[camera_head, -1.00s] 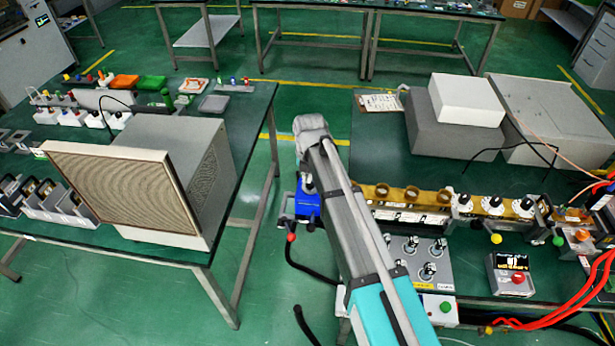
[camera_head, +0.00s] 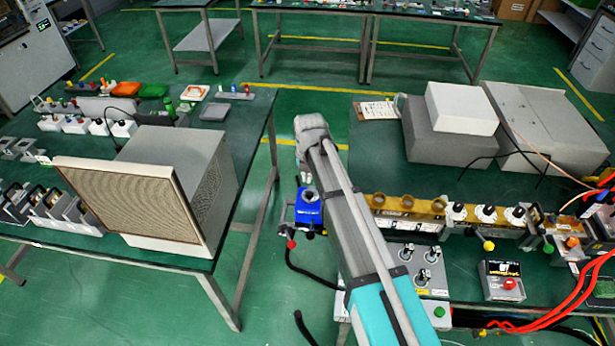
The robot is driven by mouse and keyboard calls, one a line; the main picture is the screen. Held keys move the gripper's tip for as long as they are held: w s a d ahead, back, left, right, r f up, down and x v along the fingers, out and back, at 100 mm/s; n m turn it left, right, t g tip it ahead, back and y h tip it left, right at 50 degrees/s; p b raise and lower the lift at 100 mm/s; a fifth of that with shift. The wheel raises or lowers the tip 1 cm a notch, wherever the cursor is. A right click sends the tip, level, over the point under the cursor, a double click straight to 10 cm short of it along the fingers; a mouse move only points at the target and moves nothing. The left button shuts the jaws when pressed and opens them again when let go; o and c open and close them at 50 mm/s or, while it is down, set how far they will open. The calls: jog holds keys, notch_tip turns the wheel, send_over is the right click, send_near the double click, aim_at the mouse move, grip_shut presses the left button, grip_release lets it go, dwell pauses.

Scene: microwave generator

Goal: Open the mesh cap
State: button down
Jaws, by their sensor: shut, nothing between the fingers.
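The mesh cap (camera_head: 128,208) is a brown, fine-mesh panel in a pale frame on the front of a grey box (camera_head: 213,198) on the left table. It looks seated against the box front; I see no clear gap. The box's right side also has a perforated patch. My arm reaches up from the bottom middle and bends down at its far end, between the two tables. My gripper (camera_head: 305,226), by the blue part there, is shut and empty. It is to the right of the box, apart from the mesh cap. Its fingers are small and hard to make out.
The left table (camera_head: 150,252) also carries small metal fixtures at left and several bottles and trays behind the box. The right table (camera_head: 380,150) holds grey and white boxes, a row of parts and red cables (camera_head: 560,312).

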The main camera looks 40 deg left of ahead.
aim_at(309, 193)
jog(key=c, duration=0.8)
grip_release()
jog(key=o, duration=0.5)
jog(key=shift+r+m, duration=0.1)
jog(key=shift+m, duration=0.9)
jog(key=shift+c, duration=0.2)
jog(key=m, duration=0.4)
jog(key=r+m+t+p, duration=0.1)
jog(key=m, duration=0.3)
jog(key=w+m+y, duration=0.1)
jog(key=m, duration=0.3)
jog(key=shift+w+d+r+m+t, duration=0.1)
jog(key=shift+d+r+m+t, duration=0.05)
jog(key=shift+r+m+t, duration=0.2)
jog(key=shift+f, duration=0.2)
jog(key=f+b, duration=0.4)
jog(key=w+a+f+b, duration=0.1)
jog(key=f+b, duration=0.3)
jog(key=f, duration=0.1)
jog(key=a+f+b, duration=0.1)
jog(key=f+b, duration=0.3)
jog(key=b, duration=0.1)
jog(key=shift+w+f, duration=0.15)
jog(key=shift+w, duration=0.25)
grip_shut()
